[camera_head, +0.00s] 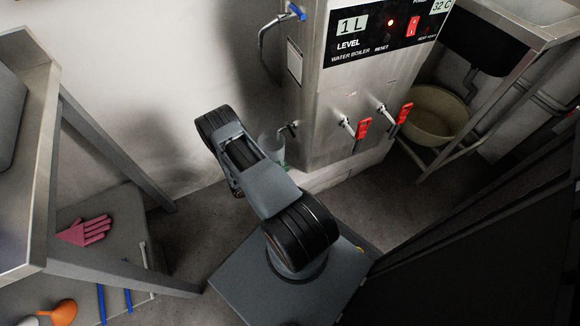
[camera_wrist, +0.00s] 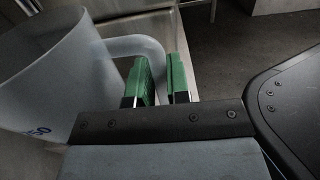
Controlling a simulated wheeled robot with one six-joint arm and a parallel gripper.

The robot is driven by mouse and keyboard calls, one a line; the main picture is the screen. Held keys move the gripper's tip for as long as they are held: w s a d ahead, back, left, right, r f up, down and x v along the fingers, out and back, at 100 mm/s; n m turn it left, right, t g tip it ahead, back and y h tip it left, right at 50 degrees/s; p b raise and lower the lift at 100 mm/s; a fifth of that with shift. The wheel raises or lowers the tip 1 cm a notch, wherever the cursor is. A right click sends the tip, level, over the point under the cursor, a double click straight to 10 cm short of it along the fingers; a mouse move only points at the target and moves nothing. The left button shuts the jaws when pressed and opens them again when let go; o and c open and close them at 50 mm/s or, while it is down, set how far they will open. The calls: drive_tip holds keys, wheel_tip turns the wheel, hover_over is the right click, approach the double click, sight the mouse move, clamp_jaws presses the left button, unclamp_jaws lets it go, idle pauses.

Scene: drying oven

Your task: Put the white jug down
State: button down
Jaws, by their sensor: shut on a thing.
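The white jug (camera_wrist: 55,85) fills the left of the wrist view, translucent, with blue marking low on its side. My gripper (camera_wrist: 160,80) has its green fingertips shut on the jug's curved handle. In the head view, part of the jug (camera_head: 269,146) shows beside the left side of the water boiler, near a small tap. My arm hides most of the jug and gripper there. I cannot tell whether the jug's base touches a surface.
The steel water boiler (camera_head: 335,110) stands on a light ledge (camera_head: 345,172), with two red-handled taps in front. A beige basin (camera_head: 435,115) sits under the sink at right. At left, a steel table (camera_head: 38,150) stands above a lower shelf with a pink glove (camera_head: 84,231).

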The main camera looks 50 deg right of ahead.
drive_tip(key=d, duration=0.1)
drive_tip(key=s+d, duration=0.1)
drive_tip(key=d+f+b, duration=0.1)
drive_tip(key=shift+s+d, duration=0.1)
drive_tip(key=shift+s, duration=0.1)
drive_tip(key=shift+f, duration=0.25)
drive_tip(key=shift+f+b, duration=0.15)
drive_tip(key=shift+b, duration=0.2)
drive_tip(key=shift+f, duration=0.15)
drive_tip(key=c, duration=1.1)
unclamp_jaws()
